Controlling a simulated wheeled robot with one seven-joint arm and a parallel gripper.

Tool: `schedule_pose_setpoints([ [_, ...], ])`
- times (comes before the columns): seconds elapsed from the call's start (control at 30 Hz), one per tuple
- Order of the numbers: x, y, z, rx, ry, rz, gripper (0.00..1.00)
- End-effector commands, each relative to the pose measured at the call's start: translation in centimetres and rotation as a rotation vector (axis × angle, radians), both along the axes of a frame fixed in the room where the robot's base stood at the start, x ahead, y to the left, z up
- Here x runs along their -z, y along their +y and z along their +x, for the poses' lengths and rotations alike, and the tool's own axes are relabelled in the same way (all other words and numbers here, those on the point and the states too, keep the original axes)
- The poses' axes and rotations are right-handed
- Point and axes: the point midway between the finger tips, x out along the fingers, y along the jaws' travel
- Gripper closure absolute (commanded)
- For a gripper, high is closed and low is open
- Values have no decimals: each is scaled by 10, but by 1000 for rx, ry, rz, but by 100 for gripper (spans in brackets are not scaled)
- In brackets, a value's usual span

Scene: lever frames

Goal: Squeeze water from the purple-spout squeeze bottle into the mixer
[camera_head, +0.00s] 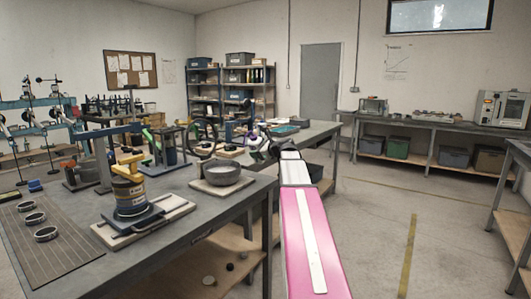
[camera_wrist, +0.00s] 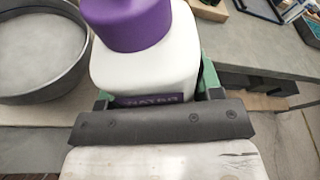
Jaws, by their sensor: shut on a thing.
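A white squeeze bottle (camera_wrist: 145,62) with a purple top (camera_wrist: 130,20) is held in my gripper (camera_wrist: 155,88) in the wrist view. The green fingers close around its sides. The dark label is partly hidden by my gripper body. A round grey pan (camera_wrist: 38,50), which looks like the mixer's bowl, is left of the bottle, apart from it. In the head view the pan (camera_head: 221,174) sits on a pale board at the bench's right edge. My gripper (camera_head: 258,150) is up and to the right of it; the bottle there is small and mostly hidden.
A dark blue canister under a yellow lever (camera_head: 130,195) stands on a board at the front left. Several small rings (camera_head: 46,233) lie on a grey mat. More lever frames (camera_head: 170,150) stand farther back. The floor to the right (camera_head: 385,230) is clear.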

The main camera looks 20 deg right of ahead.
Motion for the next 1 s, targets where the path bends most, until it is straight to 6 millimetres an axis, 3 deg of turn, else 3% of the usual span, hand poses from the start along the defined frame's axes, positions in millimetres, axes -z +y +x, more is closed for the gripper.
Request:
schedule_pose_setpoints([
  [0.7,17,42,11,-1,0,1,54],
  [1.0,19,47,13,1,0,2,54],
])
